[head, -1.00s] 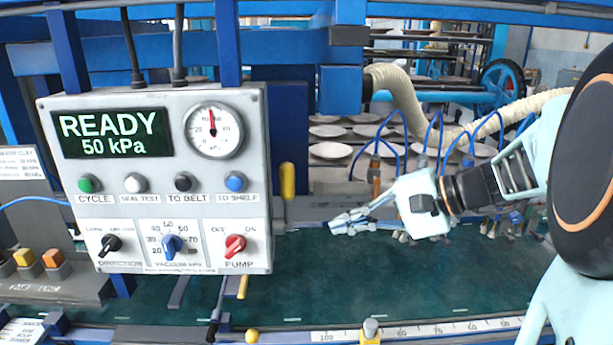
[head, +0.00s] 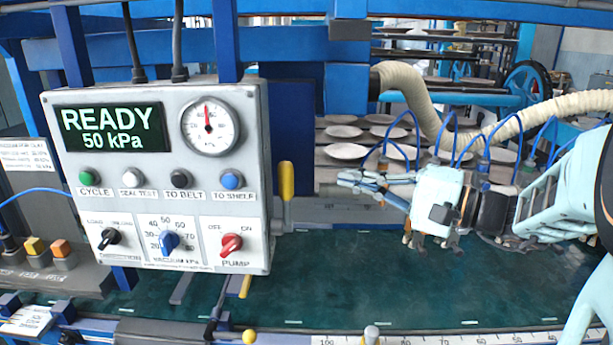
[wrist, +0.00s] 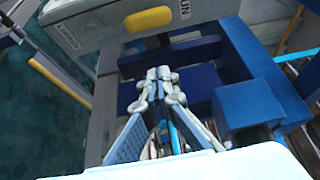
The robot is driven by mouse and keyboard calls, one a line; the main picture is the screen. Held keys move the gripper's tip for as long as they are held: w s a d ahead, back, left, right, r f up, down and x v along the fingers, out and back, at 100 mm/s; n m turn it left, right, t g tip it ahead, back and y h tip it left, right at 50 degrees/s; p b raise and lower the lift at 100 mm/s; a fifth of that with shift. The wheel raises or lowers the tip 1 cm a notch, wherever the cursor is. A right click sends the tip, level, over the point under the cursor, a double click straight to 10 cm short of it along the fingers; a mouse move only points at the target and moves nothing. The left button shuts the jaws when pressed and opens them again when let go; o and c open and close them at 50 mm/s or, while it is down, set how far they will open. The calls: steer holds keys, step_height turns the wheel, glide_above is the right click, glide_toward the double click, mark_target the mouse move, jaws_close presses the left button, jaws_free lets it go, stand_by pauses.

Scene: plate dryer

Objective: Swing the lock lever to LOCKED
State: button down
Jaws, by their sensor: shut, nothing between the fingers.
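The lock lever (head: 286,181) has a yellow grip and stands upright at the right side of the grey control box. In the wrist view, its yellow grip (wrist: 149,19) lies across the top, with lettering starting "UN" to its right and a small label, seemingly "LOCKED", to its left. My gripper (head: 345,179) is right of the lever at about grip height, its fingers pointing left, apart from the lever. In the wrist view, the fingertips (wrist: 158,77) are together and empty, below the yellow grip with a gap between.
The control box (head: 258,110) reads READY 50 kPa and carries buttons and knobs. Blue frame beams (wrist: 255,100) lie close to the right of my fingers. A ribbed hose (head: 410,95) and plates (head: 346,151) are behind. The green belt (head: 400,280) below is clear.

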steer(key=w+a+p, duration=0.1)
steer(key=a+p, duration=0.2)
steer(key=a, duration=0.6)
steer(key=shift+a, duration=0.15)
steer(key=shift+s+f+b, duration=0.1)
steer(key=shift+f+b, duration=0.1)
steer(key=shift+b, duration=0.75)
